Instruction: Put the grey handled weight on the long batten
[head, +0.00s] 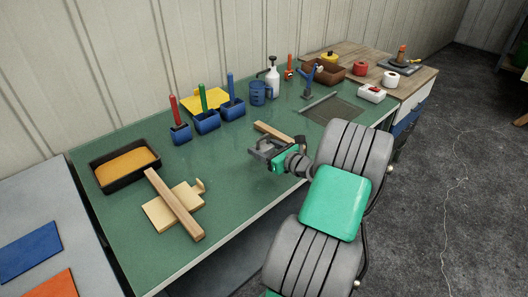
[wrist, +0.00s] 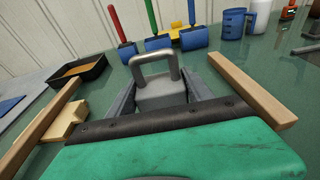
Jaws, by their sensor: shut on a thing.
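The grey handled weight (wrist: 161,94) is between the fingers of my gripper (head: 263,149), which is shut on it. Its loop handle stands up in the wrist view. In the head view the weight is hard to tell from the grey fingers. A long wooden batten (head: 174,203) lies across a pale wooden block piece at the left front of the green bench; it also shows at the left of the wrist view (wrist: 38,124). My gripper is to the right of this batten and apart from it.
Another batten (head: 272,132) lies just behind my gripper, partly hidden. A black tray with orange contents (head: 126,163) stands at the left. Blue holders with coloured handles (head: 206,122), a blue mug (head: 258,94) and a white bottle (head: 272,78) line the back. Bench between gripper and long batten is clear.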

